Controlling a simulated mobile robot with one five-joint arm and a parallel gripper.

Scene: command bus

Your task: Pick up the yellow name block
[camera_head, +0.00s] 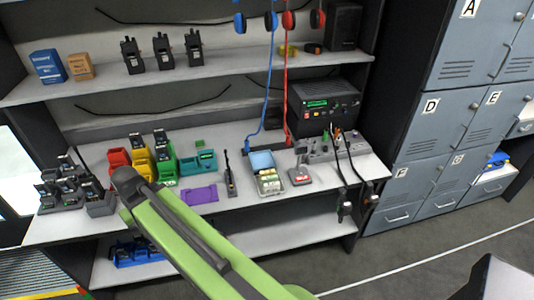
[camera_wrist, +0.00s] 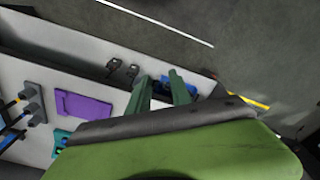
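I cannot pick out the yellow name block for certain. Small pale and yellowish blocks lie in a light blue tray (camera_head: 262,160) on the bench in the head view, too small to read.
Red and yellow bins (camera_head: 138,155) with radios, a teal box (camera_head: 199,162), a purple plate (camera_head: 200,195) and a grey red-topped device (camera_head: 300,175) crowd the bench. Blue and red cords (camera_head: 287,100) hang behind. Lockers (camera_head: 450,115) stand right. Open floor lies in front.

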